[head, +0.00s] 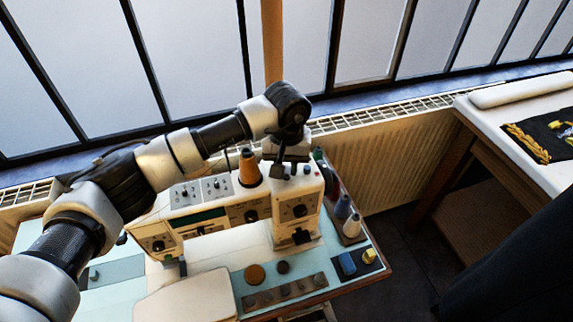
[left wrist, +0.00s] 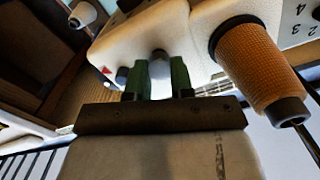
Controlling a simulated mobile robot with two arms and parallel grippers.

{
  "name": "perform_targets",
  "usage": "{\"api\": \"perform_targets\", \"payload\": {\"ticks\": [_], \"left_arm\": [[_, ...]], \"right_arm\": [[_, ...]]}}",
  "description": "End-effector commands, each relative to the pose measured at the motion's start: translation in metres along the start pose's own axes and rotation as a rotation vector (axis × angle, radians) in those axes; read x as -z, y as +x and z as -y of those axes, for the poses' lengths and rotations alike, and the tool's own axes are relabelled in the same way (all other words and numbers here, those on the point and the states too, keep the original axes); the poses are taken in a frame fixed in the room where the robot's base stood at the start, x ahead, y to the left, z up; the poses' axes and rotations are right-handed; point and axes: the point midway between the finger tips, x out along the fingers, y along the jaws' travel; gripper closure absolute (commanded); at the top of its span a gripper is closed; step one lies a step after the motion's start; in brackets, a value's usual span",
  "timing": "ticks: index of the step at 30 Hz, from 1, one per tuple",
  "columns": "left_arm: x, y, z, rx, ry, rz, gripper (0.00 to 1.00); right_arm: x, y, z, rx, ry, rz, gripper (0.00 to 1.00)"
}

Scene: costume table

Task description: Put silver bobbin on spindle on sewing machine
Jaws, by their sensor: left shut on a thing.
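The white sewing machine (head: 212,219) stands on the table in the head view, with a cone of orange thread (head: 249,168) on its top. My left gripper (head: 285,172) points down over the right end of the machine top, just right of the orange cone. In the left wrist view its green fingers (left wrist: 156,80) are shut on a small silver bobbin (left wrist: 160,79), close to the machine top. The orange cone (left wrist: 258,68) shows right of the fingers there. I cannot make out the spindle or whether the bobbin touches it. My right gripper is not in view.
Thread spools (head: 352,226) stand right of the machine. Blue and yellow spools (head: 347,263) lie at the table's front right, near a brown strip (head: 285,292) with round items. A radiator (head: 375,165) and windows are behind. Another table (head: 506,104) is at right.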

Motion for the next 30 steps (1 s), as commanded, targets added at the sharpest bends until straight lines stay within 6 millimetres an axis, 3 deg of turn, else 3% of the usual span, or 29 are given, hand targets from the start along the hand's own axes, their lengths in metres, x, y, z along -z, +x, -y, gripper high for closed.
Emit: {"api": "perform_targets", "payload": {"ticks": [12,13,18,30], "left_arm": [[-0.0001,0.0003,0.0002,0.000,0.000,0.000,0.99],[-0.0001,0.0003,0.0002,0.001,0.000,0.000,0.74],[0.0000,0.0004,0.0002,0.000,0.000,0.000,0.48],[0.0007,-0.0079,-0.0001,-0.002,0.001,-0.003,0.48]], "right_arm": [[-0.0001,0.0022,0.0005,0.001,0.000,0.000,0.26],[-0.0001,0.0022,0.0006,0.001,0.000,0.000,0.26],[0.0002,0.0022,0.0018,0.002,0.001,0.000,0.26],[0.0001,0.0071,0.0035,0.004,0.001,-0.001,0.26]]}}
